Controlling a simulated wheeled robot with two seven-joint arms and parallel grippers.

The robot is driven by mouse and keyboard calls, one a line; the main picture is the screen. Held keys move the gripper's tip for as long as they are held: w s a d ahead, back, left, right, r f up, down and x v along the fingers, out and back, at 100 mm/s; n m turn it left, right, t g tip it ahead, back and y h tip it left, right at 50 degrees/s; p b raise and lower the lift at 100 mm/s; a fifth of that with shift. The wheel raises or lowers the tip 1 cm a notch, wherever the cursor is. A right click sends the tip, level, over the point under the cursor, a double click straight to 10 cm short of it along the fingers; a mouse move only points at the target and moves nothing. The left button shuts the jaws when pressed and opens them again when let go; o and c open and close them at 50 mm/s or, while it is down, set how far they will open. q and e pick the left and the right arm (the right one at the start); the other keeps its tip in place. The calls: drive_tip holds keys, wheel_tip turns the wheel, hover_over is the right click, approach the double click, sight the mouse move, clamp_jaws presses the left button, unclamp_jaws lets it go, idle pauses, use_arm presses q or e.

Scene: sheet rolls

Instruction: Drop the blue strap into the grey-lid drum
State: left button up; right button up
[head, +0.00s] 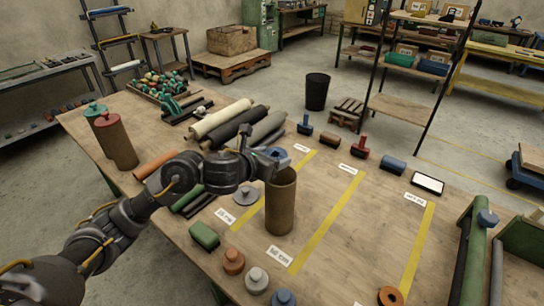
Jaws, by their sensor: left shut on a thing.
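The grey-lid drum (280,208) is a tall brown cylinder standing upright and open on the bench. A grey lid (247,195) with a knob lies on the bench at its left. My left gripper (275,165) is at the drum's mouth, over its upper left rim, shut on the blue strap (274,153). Only a small blue part of the strap shows; the gripper hides the rest, and I cannot tell how far it reaches into the drum. My right gripper is not in view.
Two lidded drums, one red-lid (118,143) and one green-lid (97,120), stand at the left. Dark and cream rolls (220,118) lie behind my arm. Several small blocks and knobs surround the drum. Yellow strips (328,220) mark the clearer bench to the right.

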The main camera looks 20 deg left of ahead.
use_arm(q)
drive_tip(key=o, duration=1.1)
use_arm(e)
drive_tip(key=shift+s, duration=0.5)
use_arm(q)
drive_tip(key=shift+s+r, duration=0.15)
drive_tip(key=p+v, duration=0.3)
drive_tip(key=v, duration=0.7)
drive_tip(key=shift+s+a+r+p, duration=0.1)
drive_tip(key=shift+s+a+p, duration=0.15)
drive_tip(key=shift+p, duration=0.1)
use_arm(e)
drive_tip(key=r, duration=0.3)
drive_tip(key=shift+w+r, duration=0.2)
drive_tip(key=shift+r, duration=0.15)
use_arm(q)
drive_tip(key=shift+d, duration=0.15)
